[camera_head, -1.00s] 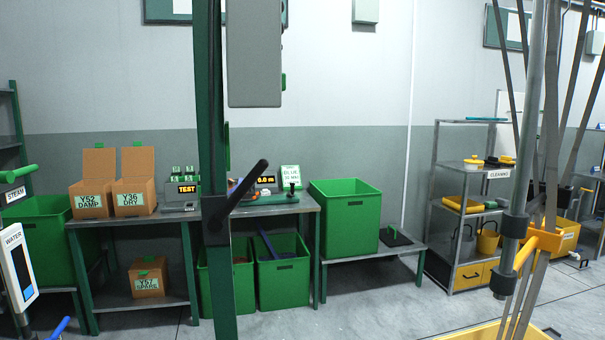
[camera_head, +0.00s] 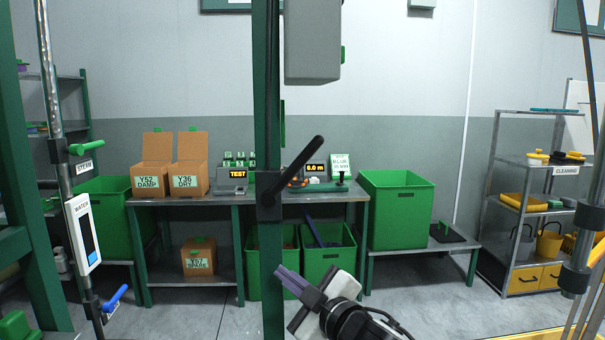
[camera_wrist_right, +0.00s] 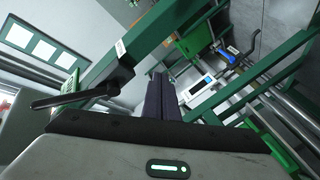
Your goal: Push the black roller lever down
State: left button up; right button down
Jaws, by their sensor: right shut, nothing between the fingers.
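The black roller lever (camera_head: 303,166) is mounted on a green upright post (camera_head: 267,120) in the head view. Its arm slants up and to the right from its pivot block. My right gripper (camera_head: 284,275) is below and slightly right of the pivot, with its fingers together and empty, apart from the lever. In the right wrist view the lever (camera_wrist_right: 75,98) lies left of the gripper's closed fingers (camera_wrist_right: 160,90), with its free end to the left. My left gripper is not in view.
A grey box (camera_head: 312,40) hangs beside the post above the lever. A pipe with a WATER panel (camera_head: 83,233) and blue handle (camera_head: 116,297) stands at the left. A workbench (camera_head: 225,200) with cartons and green bins (camera_head: 396,210) stands behind. Another pipe (camera_head: 580,250) is at the right.

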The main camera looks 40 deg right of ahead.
aim_at(303, 154)
pick_arm(q)
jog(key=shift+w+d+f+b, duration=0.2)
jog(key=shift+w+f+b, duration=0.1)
jog(key=shift+b, duration=0.15)
pick_arm(e)
jog(key=s+d+r+t+h, duration=0.1)
jog(key=d+r+t, duration=0.1)
jog(key=r, duration=0.9)
jog(key=s+d+r+n+t+h, duration=0.1)
jog(key=d+r+t, duration=0.1)
jog(key=r, duration=0.9)
jog(key=shift+s+n, duration=0.25)
jog(key=shift+n, duration=0.05)
jog(key=shift+w, duration=0.1)
